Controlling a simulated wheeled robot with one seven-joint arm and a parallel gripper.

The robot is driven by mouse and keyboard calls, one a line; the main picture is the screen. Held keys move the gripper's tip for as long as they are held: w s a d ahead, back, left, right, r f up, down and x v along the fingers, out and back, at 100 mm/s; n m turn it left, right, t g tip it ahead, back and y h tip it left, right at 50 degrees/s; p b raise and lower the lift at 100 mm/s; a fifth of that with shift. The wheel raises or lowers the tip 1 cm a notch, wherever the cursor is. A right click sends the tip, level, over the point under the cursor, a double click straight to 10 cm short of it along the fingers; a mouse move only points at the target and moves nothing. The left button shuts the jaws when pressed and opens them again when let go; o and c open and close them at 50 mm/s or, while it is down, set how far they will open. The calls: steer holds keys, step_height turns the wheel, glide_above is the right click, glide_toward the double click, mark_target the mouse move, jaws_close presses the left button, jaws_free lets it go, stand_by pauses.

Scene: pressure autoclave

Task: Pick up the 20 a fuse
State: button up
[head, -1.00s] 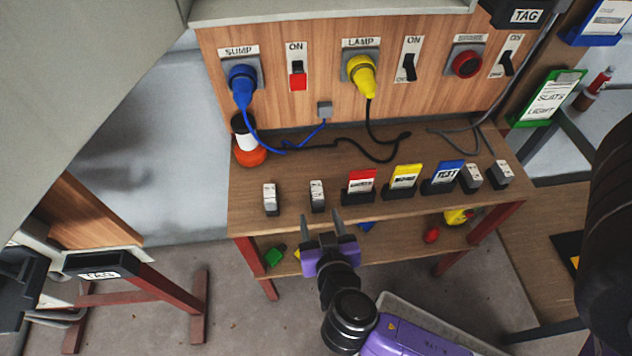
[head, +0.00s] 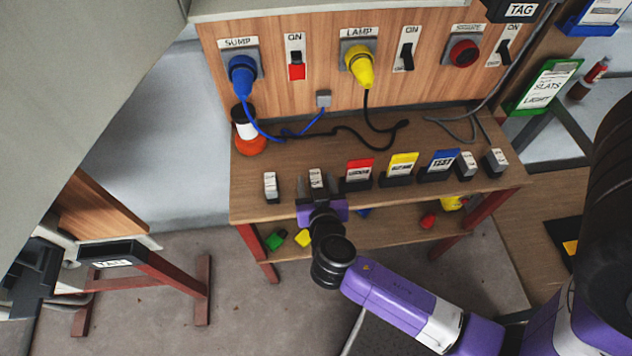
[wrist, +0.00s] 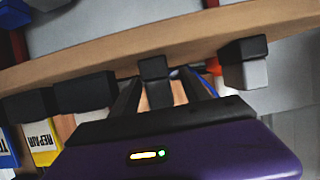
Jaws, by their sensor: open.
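Several small grey-white blocks with dark bases, which look like fuses, stand on the bench; their print is too small to read, so I cannot tell which is 20 A. My gripper (head: 317,192) is open at the second block from the left (head: 316,177). In the wrist view, that block (wrist: 155,83) sits between the two open fingers of my gripper (wrist: 160,95); contact cannot be told. The leftmost block (head: 270,186) stands apart from the gripper and also shows in the wrist view (wrist: 247,65). Two more blocks (head: 465,166) (head: 496,163) stand at the right.
Red (head: 358,174), yellow (head: 401,168) and blue (head: 440,164) cards stand in black holders right of the gripper. The plug panel (head: 330,60) rises at the back. A lower shelf holds coloured pieces.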

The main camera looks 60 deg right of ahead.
steer(key=shift+c, duration=0.4)
jaws_close()
steer(key=shift+r, duration=0.1)
